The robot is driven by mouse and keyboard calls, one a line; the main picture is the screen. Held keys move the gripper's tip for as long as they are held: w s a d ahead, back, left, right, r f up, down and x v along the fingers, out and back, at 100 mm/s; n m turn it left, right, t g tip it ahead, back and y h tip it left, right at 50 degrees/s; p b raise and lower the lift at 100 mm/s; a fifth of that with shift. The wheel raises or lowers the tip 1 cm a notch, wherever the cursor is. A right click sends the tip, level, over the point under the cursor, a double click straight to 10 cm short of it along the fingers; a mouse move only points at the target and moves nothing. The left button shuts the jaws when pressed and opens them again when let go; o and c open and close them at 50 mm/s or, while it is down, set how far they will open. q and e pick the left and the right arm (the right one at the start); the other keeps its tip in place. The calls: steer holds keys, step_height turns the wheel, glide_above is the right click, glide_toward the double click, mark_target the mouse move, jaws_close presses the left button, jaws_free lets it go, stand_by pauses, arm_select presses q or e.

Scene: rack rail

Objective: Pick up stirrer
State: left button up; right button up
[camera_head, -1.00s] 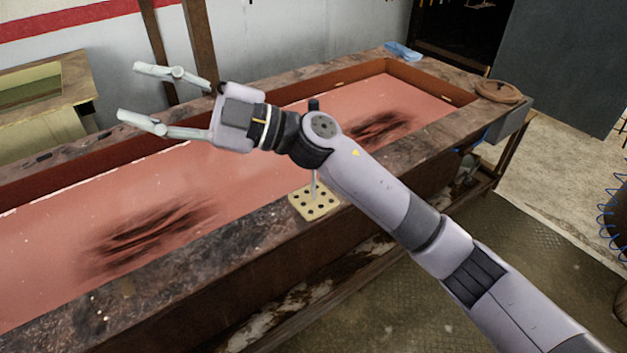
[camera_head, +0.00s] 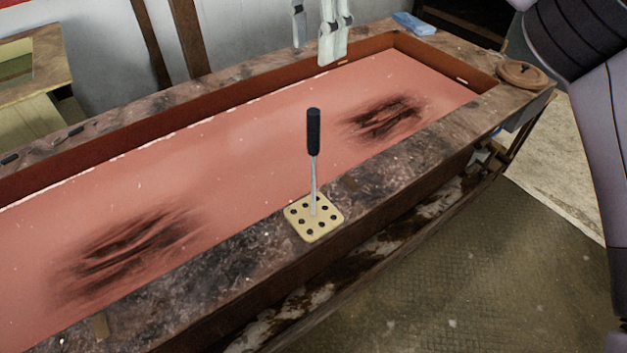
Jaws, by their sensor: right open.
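The stirrer (camera_head: 314,134) has a black handle and a thin metal shaft. It stands upright in a cream rack with holes (camera_head: 294,212) on the near rim of the trough. My right gripper (camera_head: 313,48) shows at the top edge with its pale fingers hanging down, open and empty. It appears above and behind the stirrer, apart from it; its palm is cut off by the frame. My left gripper is not in view.
A long trough (camera_head: 230,160) with a reddish bed and dark scorched patches fills the middle. A blue item (camera_head: 414,23) lies on its far rim and a round brown lid (camera_head: 523,74) at its right corner. The space around the stirrer is clear.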

mark_target(314, 111)
steer(key=s+f, duration=0.2)
steer(key=shift+s+f+p, duration=0.15)
steer(key=shift+f+p, duration=0.2)
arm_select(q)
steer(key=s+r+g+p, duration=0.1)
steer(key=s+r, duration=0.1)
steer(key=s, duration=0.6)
arm_select(e)
step_height(314, 111, down, 4)
steer(key=shift+r, duration=0.15)
steer(key=f, duration=0.1)
steer(key=w+f+p, duration=0.1)
steer(key=f, duration=0.1)
steer(key=shift+f, duration=0.15)
steer(key=shift+s+f, duration=0.1)
steer(key=shift+f, duration=0.45)
steer(key=shift+s+a+f+p, duration=0.1)
steer(key=shift+s+f+p, duration=0.1)
steer(key=shift+p, duration=0.1)
step_height(314, 111, down, 5)
steer(key=p, duration=0.2)
steer(key=shift+w+r+p, duration=0.1)
steer(key=shift+r+p, duration=0.05)
steer(key=shift+p, duration=0.2)
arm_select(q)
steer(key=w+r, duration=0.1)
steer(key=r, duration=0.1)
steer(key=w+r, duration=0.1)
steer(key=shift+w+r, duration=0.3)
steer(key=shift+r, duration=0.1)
